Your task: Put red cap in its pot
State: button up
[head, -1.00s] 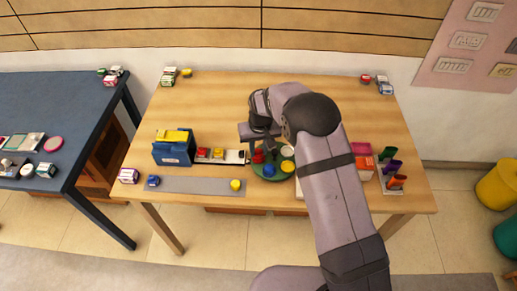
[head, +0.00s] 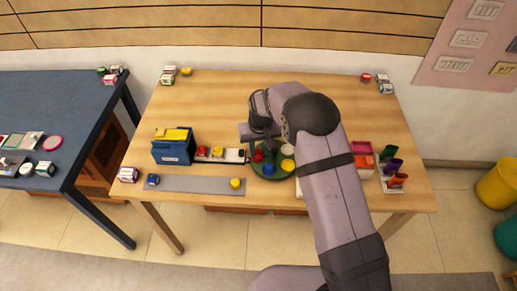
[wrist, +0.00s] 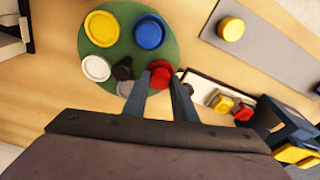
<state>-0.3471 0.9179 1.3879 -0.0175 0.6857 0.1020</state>
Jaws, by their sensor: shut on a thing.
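In the wrist view a red round cap (wrist: 162,74) sits between the fingertips of my gripper (wrist: 163,82), which is shut on it, over the edge of the green round tray (wrist: 112,20). In the head view the red piece (head: 258,156) shows just below my gripper (head: 259,146), at the left of the tray. A pot under the red cap cannot be made out. Yellow (wrist: 101,28), blue (wrist: 150,32) and white (wrist: 96,68) round pieces stand around the tray. A black knob (wrist: 122,68) is near its middle, and a grey piece beside it is partly hidden by a finger.
A grey strip (head: 200,186) with a yellow cylinder (head: 235,183) lies at front left. A blue box (head: 174,151) and a white tray (head: 233,155) with small blocks stand left of my gripper. Coloured containers (head: 392,166) stand at right. The table's back middle is clear.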

dwell(0.3)
jog(key=o, duration=1.5)
jog(key=shift+f, duration=0.1)
jog(key=shift+d, duration=0.1)
